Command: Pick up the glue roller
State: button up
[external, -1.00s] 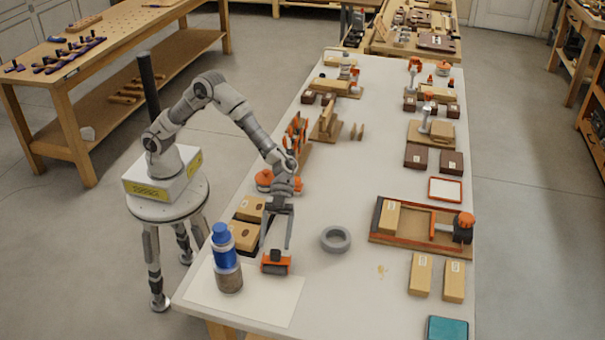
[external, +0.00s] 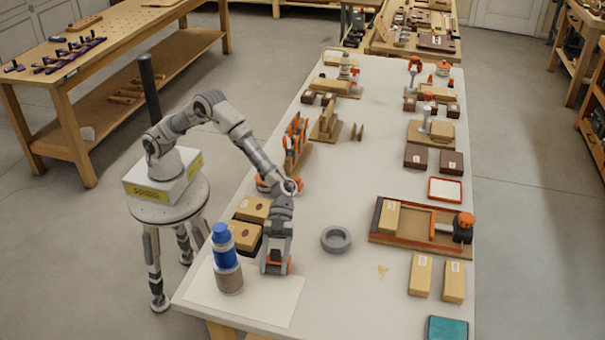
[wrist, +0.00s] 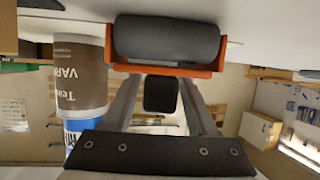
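The glue roller (external: 285,270) has an orange frame and lies on the table near its front edge, right of the blue-capped bottle (external: 226,253). My gripper (external: 275,270) is directly above it, pointing down, with its fingers reaching low around it and partly hiding it. In the wrist view, the dark roller (wrist: 167,40) and its orange frame sit beyond the fingertips. The dark handle end (wrist: 160,95) lies between the two fingers (wrist: 160,82), which stand apart with what looks like a narrow gap on each side.
The bottle stands close at the left and shows large in the wrist view (wrist: 80,85). Wooden blocks (external: 253,208) lie behind it. A grey ring (external: 336,239) lies to the right. A white sheet (external: 205,290) is under the bottle.

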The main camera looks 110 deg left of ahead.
grip_shut()
jog(key=shift+r, duration=0.15)
